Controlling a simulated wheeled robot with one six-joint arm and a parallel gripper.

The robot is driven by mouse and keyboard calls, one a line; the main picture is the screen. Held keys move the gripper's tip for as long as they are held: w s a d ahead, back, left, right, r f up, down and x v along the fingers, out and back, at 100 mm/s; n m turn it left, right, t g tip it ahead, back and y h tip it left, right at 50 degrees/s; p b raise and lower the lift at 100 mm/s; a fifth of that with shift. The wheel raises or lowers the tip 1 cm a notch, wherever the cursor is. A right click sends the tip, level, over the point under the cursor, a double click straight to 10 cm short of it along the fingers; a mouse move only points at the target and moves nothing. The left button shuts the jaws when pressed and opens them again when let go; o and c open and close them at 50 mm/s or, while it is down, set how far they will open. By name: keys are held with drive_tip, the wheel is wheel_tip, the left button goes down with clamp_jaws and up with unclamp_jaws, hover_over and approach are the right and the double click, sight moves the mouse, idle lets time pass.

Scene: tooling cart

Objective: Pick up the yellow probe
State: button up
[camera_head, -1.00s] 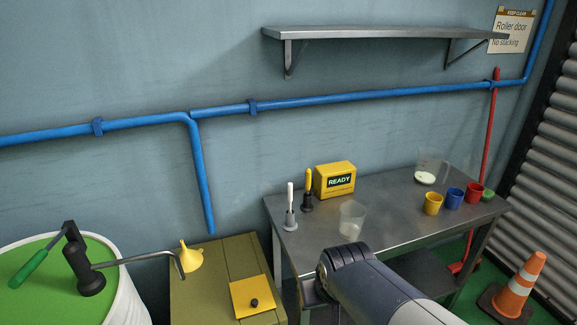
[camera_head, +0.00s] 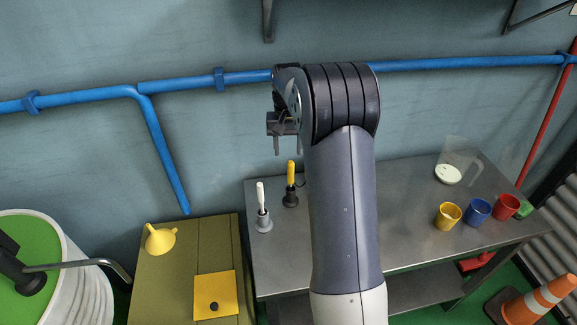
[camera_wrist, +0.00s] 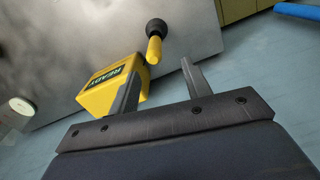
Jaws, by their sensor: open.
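The yellow probe (camera_head: 291,173) stands upright in a dark holder (camera_head: 290,199) on the metal table. My gripper (camera_head: 288,150) is open and empty, with its fingers pointing down; in the head view it appears just above the probe's top. In the wrist view, the yellow probe (camera_wrist: 154,50) shows beyond the fingertips, roughly between the two fingers (camera_wrist: 160,71) and apart from them. Its dark holder (camera_wrist: 156,26) is visible behind it.
A white probe (camera_head: 260,194) stands in a grey holder (camera_head: 263,222) just left. The yellow READY box (camera_wrist: 105,90) is close to one finger in the wrist view; my arm hides it in the head view. Yellow (camera_head: 448,216), blue (camera_head: 478,209) and red (camera_head: 506,206) cups stand right.

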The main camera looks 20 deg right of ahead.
approach(291, 183)
drive_tip(key=shift+w+a+f+p, duration=0.15)
drive_tip(key=shift+w+f+p, duration=0.15)
drive_tip(key=shift+w+f, duration=0.4)
drive_tip(key=shift+s+d+f+p, duration=0.15)
drive_tip(key=shift+f+p, duration=0.3)
drive_tip(key=shift+f, duration=0.9)
drive_tip(key=shift+s+d+f+p, duration=0.15)
drive_tip(key=shift+f+p, duration=0.3)
drive_tip(key=shift+f, duration=0.9)
drive_tip(key=shift+w, duration=0.1)
clamp_jaws()
